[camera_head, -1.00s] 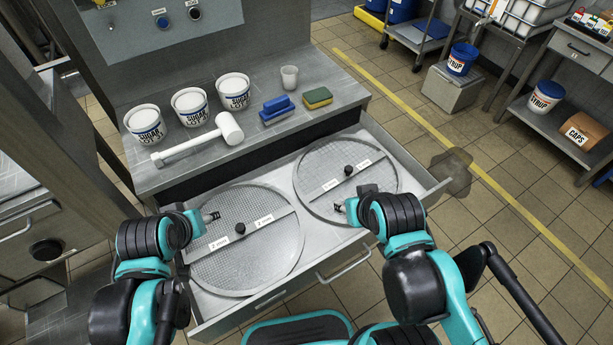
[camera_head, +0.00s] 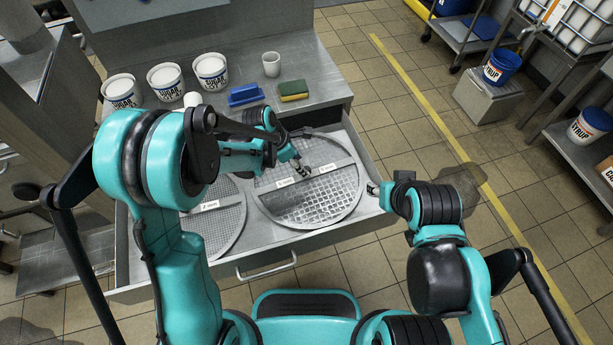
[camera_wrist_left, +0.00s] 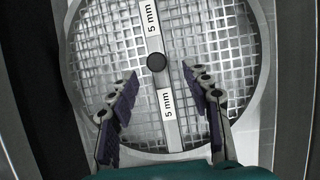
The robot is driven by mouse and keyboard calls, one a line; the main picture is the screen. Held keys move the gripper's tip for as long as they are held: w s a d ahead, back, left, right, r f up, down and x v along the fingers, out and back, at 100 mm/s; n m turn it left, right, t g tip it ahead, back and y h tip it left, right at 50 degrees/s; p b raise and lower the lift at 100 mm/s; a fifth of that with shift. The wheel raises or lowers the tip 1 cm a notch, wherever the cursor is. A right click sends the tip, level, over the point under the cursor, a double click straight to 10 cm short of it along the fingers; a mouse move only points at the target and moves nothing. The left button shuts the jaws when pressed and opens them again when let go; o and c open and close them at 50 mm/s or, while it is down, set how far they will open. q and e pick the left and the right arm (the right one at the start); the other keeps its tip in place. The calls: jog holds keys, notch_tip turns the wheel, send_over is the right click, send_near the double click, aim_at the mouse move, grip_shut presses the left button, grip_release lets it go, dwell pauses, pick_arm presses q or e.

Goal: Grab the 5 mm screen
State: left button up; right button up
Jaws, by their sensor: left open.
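The 5 mm screen (camera_head: 335,200) is a round coarse mesh disc with a flat crossbar, lying in the open drawer at the right. Its crossbar carries "5 mm" labels and a black knob, which shows in the left wrist view (camera_wrist_left: 156,64). My left gripper (camera_head: 302,169) is over this screen, with its fingers open on either side of the crossbar and knob; whether they touch anything I cannot tell. My right gripper (camera_head: 374,189) is beside the drawer's right edge, small in view, its jaws unclear.
A second, finer screen (camera_head: 222,222) lies to the left in the drawer (camera_head: 310,243), partly hidden by my left arm. Sugar tubs (camera_head: 210,71), a blue brush (camera_head: 245,94), a sponge (camera_head: 293,90) and a white cup (camera_head: 271,64) stand on the counter behind.

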pick_arm(q)
jog(key=b+x, duration=0.1)
jog(key=x, duration=0.1)
jog(key=b+x, duration=0.1)
jog(key=x, duration=0.1)
jog(key=b+x, duration=0.1)
jog(key=x, duration=0.2)
jog(key=shift+w, duration=0.25)
jog(key=shift+a+r, duration=0.1)
grip_shut()
